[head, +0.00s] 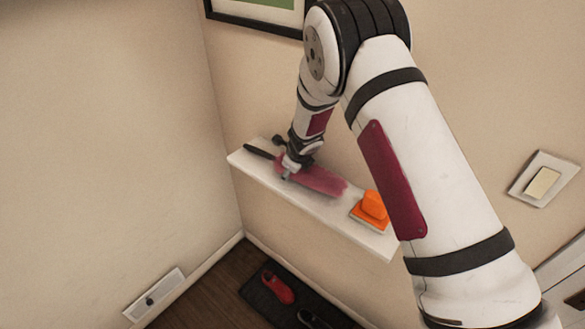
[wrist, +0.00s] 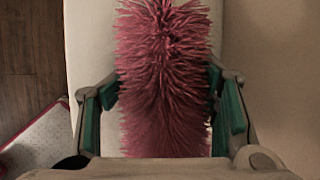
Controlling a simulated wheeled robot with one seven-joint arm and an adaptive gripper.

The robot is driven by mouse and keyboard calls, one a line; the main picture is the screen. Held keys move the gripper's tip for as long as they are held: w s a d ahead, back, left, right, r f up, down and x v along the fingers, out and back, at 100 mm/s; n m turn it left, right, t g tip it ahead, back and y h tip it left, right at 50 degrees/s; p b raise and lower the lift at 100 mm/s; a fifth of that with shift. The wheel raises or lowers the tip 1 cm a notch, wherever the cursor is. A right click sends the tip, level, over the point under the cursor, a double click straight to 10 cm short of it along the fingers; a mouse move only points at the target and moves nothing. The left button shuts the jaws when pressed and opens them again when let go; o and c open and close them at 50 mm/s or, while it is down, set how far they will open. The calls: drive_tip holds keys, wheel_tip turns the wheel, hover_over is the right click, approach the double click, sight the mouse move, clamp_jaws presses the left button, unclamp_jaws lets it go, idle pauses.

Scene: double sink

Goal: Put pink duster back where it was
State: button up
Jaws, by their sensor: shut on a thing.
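The pink duster (head: 322,181) lies along the white wall shelf in the head view, with its dark handle (head: 259,152) toward the shelf's left end. Its fluffy head points right, toward an orange object. My gripper (head: 287,171) is at the duster, near where the handle meets the fluff. In the wrist view the pink bristles (wrist: 163,50) fill the middle, between the two green-padded fingers of my gripper (wrist: 165,108). The fingers are shut on the duster. The bristles hide the exact contact, and I cannot tell whether the duster rests fully on the shelf.
The white shelf (head: 330,213) is narrow and fixed to the wall. An orange object (head: 371,207) sits on it right of the duster. Below are a dark mat (head: 262,298) with a red shoe (head: 278,287) on the wooden floor. A picture frame hangs above; a light switch (head: 543,181) is at right.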

drive_tip(key=shift+s+d+f, duration=0.15)
drive_tip(key=shift+d+f, duration=0.5)
drive_tip(key=o, duration=1.7)
drive_tip(key=shift+a+r, duration=0.1)
drive_tip(key=shift+a, duration=0.15)
